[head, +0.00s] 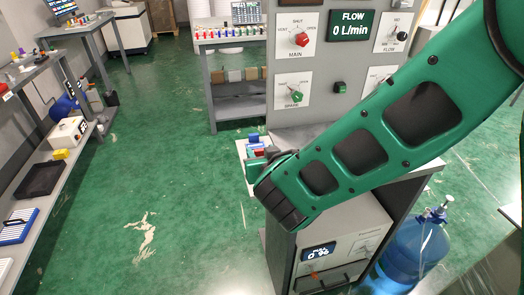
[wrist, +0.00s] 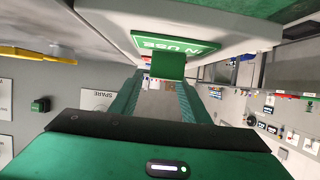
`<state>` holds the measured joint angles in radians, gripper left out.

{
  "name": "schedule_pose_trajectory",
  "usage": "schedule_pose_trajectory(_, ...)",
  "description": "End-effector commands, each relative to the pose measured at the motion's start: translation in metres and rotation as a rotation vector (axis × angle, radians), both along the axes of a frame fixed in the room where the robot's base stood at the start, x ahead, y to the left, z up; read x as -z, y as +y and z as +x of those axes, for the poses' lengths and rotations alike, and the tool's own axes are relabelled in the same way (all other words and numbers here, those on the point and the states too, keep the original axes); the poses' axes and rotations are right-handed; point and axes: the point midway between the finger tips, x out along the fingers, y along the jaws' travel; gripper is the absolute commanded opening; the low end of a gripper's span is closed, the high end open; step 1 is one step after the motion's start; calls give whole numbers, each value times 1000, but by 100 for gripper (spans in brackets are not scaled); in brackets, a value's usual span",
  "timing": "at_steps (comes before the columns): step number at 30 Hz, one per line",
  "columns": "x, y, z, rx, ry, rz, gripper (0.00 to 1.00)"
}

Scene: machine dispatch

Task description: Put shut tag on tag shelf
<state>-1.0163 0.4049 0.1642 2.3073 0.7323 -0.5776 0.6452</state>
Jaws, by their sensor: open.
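My gripper (wrist: 160,84) is open, its two green fingers reaching forward in the wrist view. A green tag reading "IN USE" (wrist: 178,44) lies on a pale grey slab (wrist: 235,24) just beyond the fingertips. Its green tab (wrist: 169,66) shows in line with the gap between the fingers; I cannot tell whether they touch it. In the head view my forearm covers most of the gripper. A small pale ledge (head: 241,149) beside it carries small blue and red pieces (head: 259,153). I cannot make out a tag marked shut, nor tell which surface is the tag shelf.
A grey panel (head: 266,75) carries a red MAIN knob (head: 302,39), a green SPARE knob (head: 296,96) and a FLOW display (head: 351,26). A blue bottle (head: 414,250) stands lower right. Shelves (head: 45,160) line the left. Green floor between is clear.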

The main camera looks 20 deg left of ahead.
Motion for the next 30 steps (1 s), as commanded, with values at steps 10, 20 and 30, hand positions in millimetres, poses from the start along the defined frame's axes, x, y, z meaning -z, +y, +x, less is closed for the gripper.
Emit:
schedule_pose_trajectory(10,-27,-34,-54,-3,-1,0,42)
schedule_pose_trajectory(20,-37,-47,-75,0,0,0,42)
schedule_pose_trajectory(30,-37,-67,-60,52,10,-16,42)
